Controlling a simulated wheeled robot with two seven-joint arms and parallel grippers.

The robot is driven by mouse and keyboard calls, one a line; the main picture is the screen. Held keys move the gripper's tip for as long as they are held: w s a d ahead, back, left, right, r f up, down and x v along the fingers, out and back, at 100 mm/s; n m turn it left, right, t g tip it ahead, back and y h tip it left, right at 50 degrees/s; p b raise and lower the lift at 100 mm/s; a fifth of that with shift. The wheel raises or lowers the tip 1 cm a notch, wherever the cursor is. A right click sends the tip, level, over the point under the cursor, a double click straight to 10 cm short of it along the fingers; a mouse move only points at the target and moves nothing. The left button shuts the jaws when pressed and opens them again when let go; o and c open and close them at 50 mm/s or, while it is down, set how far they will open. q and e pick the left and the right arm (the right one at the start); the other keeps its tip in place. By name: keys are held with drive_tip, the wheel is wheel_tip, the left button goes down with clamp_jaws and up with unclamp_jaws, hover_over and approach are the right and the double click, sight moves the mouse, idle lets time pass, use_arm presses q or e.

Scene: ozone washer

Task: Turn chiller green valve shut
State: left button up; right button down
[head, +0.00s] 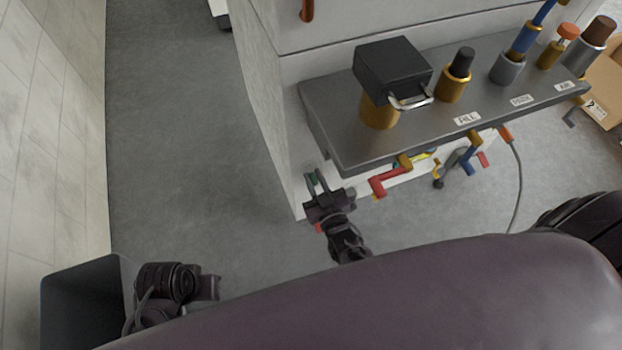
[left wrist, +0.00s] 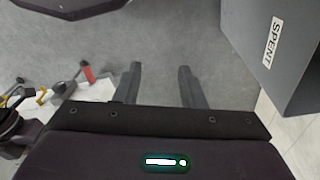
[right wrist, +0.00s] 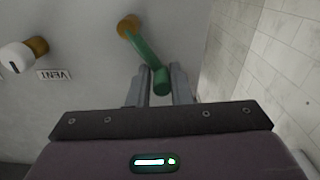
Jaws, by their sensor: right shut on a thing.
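The green valve handle (right wrist: 144,48) runs from a brass fitting (right wrist: 128,27) on a pale panel in the right wrist view. It slants down to the right, and its end lies between the fingers of my right gripper (right wrist: 160,84), which is shut on it. In the head view my right gripper (head: 317,182) is low beside the machine's left corner, under the grey shelf, and only a little green shows there. My left gripper (left wrist: 160,82) is open and empty over the floor, and sits at the lower left in the head view (head: 212,287).
A white knob (right wrist: 14,57) on brass, by a VENT label (right wrist: 54,75), is left of the green valve. The grey shelf (head: 335,140) overhangs a red handle (head: 390,181) and other valves. A dark bin (left wrist: 290,85) marked SPENT stands near my left gripper. Floor (head: 180,140) left is clear.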

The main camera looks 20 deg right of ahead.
drive_tip(key=m, duration=0.1)
drive_tip(key=d+m+p, duration=0.1)
drive_tip(key=m, duration=0.1)
drive_tip(key=shift+s+d+r, duration=0.15)
drive_tip(key=shift+r, duration=0.05)
use_arm(q)
wheel_tip(320, 180, down, 7)
drive_tip(key=shift+w+a+p, duration=0.3)
drive_tip(key=shift+p, duration=0.15)
use_arm(e)
drive_tip(key=shift+d+m, duration=0.35)
drive_tip(key=shift+m, duration=0.5)
drive_tip(key=shift+d+m, duration=0.35)
drive_tip(key=shift+m, duration=0.5)
use_arm(q)
drive_tip(key=shift+f, duration=0.15)
use_arm(e)
drive_tip(key=c, duration=1.5)
unclamp_jaws()
drive_tip(key=shift+o, duration=0.6)
drive_tip(key=shift+d+r, duration=0.1)
drive_tip(key=shift+r, duration=0.05)
